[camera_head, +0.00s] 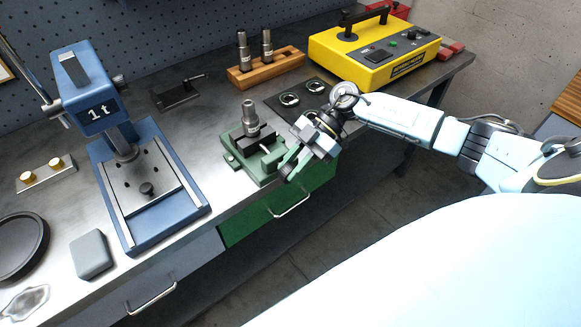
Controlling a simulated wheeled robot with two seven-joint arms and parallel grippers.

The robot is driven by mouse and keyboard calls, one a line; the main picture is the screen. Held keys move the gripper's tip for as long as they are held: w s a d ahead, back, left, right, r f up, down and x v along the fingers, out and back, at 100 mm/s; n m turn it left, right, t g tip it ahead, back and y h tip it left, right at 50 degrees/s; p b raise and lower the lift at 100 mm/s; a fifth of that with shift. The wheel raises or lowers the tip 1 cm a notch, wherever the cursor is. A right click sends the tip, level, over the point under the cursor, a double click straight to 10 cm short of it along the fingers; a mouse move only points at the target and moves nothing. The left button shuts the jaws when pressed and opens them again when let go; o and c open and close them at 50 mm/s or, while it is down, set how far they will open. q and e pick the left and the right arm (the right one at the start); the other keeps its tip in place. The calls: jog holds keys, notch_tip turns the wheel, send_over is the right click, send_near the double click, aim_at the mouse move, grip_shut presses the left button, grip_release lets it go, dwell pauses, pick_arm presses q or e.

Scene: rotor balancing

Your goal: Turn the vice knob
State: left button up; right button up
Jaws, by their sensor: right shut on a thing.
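The green vice (262,175) stands near the front edge of the bench, with a grey metal cylindrical part (250,121) upright in its dark jaws. My right gripper (290,172) is at the vice's front right side. It is shut at the vice's knob end, and its fingers hide the knob. The arm of my right gripper comes in from the right over the bench edge. My left gripper is not in view.
A blue press (160,198) stands left of the vice. A wooden rack (266,68) with two metal parts and a yellow balancing machine (372,55) stand behind. Green drawer (245,222) is below the vice.

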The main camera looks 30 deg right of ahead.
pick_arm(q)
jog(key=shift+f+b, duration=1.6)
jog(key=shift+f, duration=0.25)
pick_arm(e)
jog(key=shift+w+d+f+y, duration=0.1)
jog(key=shift+d+f+y, duration=0.05)
jog(key=shift+y, duration=0.95)
jog(key=shift+d+f+y, duration=0.1)
jog(key=shift+d+y, duration=0.05)
jog(key=shift+y, duration=0.95)
jog(key=o, duration=0.7)
